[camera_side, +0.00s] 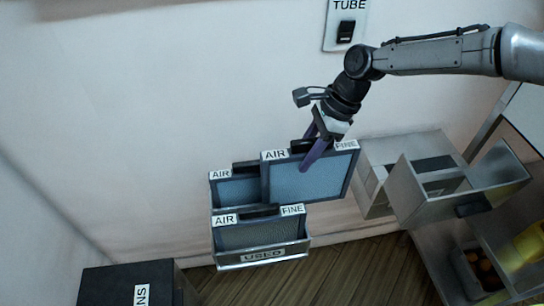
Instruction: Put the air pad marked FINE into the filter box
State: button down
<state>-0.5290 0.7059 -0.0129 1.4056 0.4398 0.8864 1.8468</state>
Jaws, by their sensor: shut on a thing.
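My gripper (308,153), with purple fingers, is shut on the top edge of a blue-grey framed air pad (318,182) marked AIR and FINE. This pad is slightly tilted and overlaps the used-pad holder in the picture; I cannot tell whether it touches it. Another pad marked AIR and FINE (262,234) stands at the front of the metal holder labelled USED (228,259). A third pad marked AIR (238,191) is behind it, its right side hidden by the held pad. No label names the filter box; an open metal box (406,192) is to the right.
The open metal box has a pulled-out drawer-like front (476,188) with a dark handle. A shelf with a yellow item (530,243) is below it. A black bin (125,286) stands at bottom left. A TUBE switch plate (345,28) is on the wall. Wall space at left is clear.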

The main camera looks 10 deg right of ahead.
aim_at(333, 147)
jog(key=d, duration=0.5)
jog(key=shift+d+r, duration=0.1)
jog(key=shift+d, duration=0.1)
notch_tip(333, 147, up, 16)
jog(key=w+d, duration=0.3)
jog(key=d, duration=1.4)
jog(key=w+d, duration=0.3)
jog(key=d, duration=1.3)
notch_tip(333, 147, down, 25)
jog(key=shift+f, duration=1.4)
dwell(0.5)
jog(key=shift+c, duration=2.2)
grip_release()
